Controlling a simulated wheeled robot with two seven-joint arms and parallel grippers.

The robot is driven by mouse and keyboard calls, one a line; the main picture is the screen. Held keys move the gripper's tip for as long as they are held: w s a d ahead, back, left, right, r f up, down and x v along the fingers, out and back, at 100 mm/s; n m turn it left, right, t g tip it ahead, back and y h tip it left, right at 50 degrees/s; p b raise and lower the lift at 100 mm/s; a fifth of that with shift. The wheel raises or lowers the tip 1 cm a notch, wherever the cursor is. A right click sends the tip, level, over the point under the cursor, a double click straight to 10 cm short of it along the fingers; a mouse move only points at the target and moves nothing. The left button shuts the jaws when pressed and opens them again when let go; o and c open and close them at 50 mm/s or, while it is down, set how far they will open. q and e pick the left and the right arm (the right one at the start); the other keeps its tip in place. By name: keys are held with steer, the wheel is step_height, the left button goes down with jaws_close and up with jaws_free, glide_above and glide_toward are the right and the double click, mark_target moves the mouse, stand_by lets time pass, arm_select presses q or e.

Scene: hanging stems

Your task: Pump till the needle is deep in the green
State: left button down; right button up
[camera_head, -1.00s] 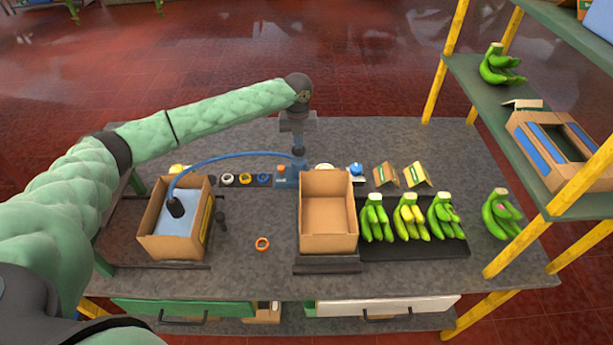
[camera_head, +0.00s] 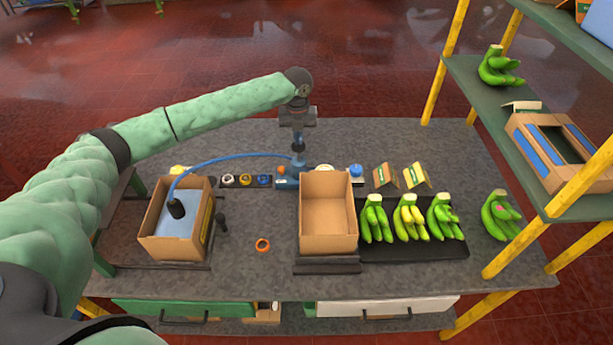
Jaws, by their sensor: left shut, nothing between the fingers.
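The blue pump (camera_head: 287,182) stands at the back middle of the table, partly hidden behind the open carton. A blue hose (camera_head: 230,158) runs from it to a black nozzle (camera_head: 177,209) on a light blue bag (camera_head: 180,222) in the left carton (camera_head: 160,247). My left gripper (camera_head: 298,139) is shut, pointing down right over the pump's top; I cannot tell whether it touches the pump. A pale round thing (camera_head: 324,168) shows behind the open carton; I cannot tell whether it is the gauge. No needle can be read. My right gripper is not in view.
An empty open carton (camera_head: 328,243) stands mid-table. An orange ring (camera_head: 262,245) lies on bare table. A shelf (camera_head: 500,120) with yellow posts stands at the right.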

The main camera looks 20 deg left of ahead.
arm_select(q)
steer(key=shift+f, duration=0.15)
steer(key=shift+f+b, duration=0.5)
steer(key=shift+f, duration=0.9)
steer(key=shift+r+p, duration=0.5)
steer(key=shift+r, duration=1.1)
steer(key=shift+f, duration=0.15)
stand_by(1.0)
steer(key=shift+r, duration=0.2)
step_height(320, 180, up, 8)
stand_by(1.0)
